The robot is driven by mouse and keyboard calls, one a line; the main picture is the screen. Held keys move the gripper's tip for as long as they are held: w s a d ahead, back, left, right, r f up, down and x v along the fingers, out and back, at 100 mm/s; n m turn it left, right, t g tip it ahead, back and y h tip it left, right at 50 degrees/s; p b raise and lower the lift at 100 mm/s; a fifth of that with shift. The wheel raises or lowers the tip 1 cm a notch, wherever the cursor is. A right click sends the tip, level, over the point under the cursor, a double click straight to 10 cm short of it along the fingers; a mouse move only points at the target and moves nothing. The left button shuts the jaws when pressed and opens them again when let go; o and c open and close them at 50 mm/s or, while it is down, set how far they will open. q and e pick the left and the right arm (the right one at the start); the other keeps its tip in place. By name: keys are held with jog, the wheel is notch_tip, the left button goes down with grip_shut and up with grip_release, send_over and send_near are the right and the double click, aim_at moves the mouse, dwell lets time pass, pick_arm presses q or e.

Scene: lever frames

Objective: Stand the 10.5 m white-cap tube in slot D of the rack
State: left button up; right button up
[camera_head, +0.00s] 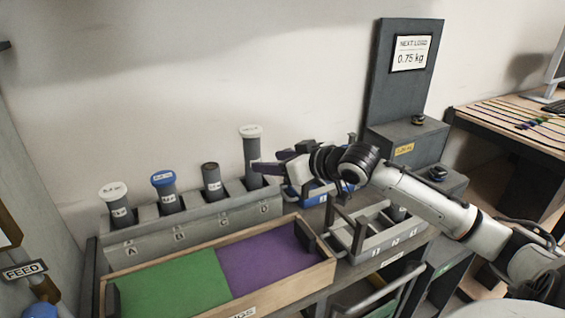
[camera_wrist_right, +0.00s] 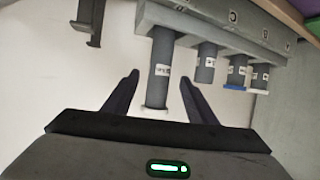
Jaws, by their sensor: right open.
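The grey rack (camera_head: 194,225) holds tubes in its lettered slots. A tall grey tube with a white cap (camera_head: 251,150) stands upright in slot D at the rack's right end; I cannot read its label for certain. A shorter white-cap tube (camera_head: 117,208) stands at slot A. My right gripper (camera_head: 262,168) is beside the tall tube. In the right wrist view, the open fingers (camera_wrist_right: 157,95) lie on either side of the tall tube (camera_wrist_right: 161,72) near its cap, with gaps showing. My left gripper is not in view.
A blue-cap tube (camera_head: 168,196) and a dark-topped tube (camera_head: 213,185) stand between the white-cap ones. A wooden tray (camera_head: 327,271) with green and purple halves lies in front. A grey crate (camera_head: 385,240) and a sign reading 0.75 kg (camera_head: 411,54) are at right.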

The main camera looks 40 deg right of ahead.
jog(key=v, duration=0.3)
jog(key=shift+s+r, duration=0.1)
jog(key=shift+s, duration=0.15)
